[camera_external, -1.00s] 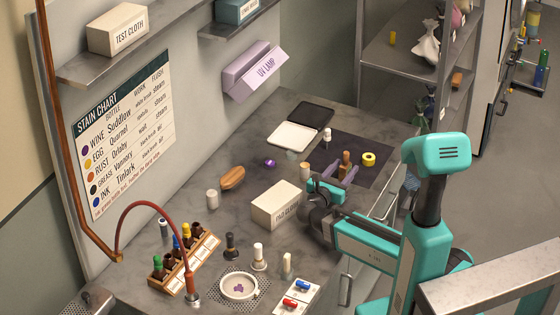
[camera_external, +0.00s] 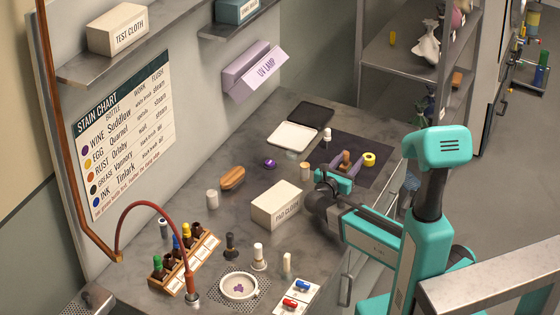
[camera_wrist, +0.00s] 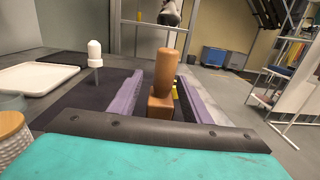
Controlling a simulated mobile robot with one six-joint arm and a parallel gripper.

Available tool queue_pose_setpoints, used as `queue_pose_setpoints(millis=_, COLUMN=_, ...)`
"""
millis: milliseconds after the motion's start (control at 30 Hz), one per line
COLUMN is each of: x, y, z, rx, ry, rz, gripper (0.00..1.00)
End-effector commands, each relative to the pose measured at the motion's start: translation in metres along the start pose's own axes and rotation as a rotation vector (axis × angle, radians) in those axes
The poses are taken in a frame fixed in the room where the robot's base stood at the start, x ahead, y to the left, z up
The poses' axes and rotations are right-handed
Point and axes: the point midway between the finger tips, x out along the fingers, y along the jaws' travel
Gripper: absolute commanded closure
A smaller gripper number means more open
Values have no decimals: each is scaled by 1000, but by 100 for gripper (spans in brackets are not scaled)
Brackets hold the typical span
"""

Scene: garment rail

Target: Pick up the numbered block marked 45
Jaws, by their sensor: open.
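No block with a readable 45 shows in either view. My gripper (camera_external: 346,160) is open, low over the dark mat at the counter's right end. In the wrist view its two purple fingers (camera_wrist: 160,78) stand on either side of an upright brown wooden piece (camera_wrist: 166,70), a rounded handle on a squarish base. No number can be read on it. It also shows between the fingers in the external view (camera_external: 346,156). I cannot tell whether either finger touches it.
A yellow ring (camera_external: 369,159) lies just right of the fingers. A white-topped tool (camera_wrist: 95,55) stands to the left, beside a white tray (camera_wrist: 35,78). A cork-lidded jar (camera_external: 305,171) stands close left of my gripper. A cream PAD CLOTH box (camera_external: 277,205) sits nearer the front.

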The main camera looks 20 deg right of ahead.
Motion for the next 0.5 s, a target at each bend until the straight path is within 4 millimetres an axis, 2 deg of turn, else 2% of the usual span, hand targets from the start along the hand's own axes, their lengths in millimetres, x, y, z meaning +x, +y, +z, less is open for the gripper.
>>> queue_pose_setpoints(millis=500, x=0, y=0, z=0, rx=0, ry=0, rz=1, gripper=56)
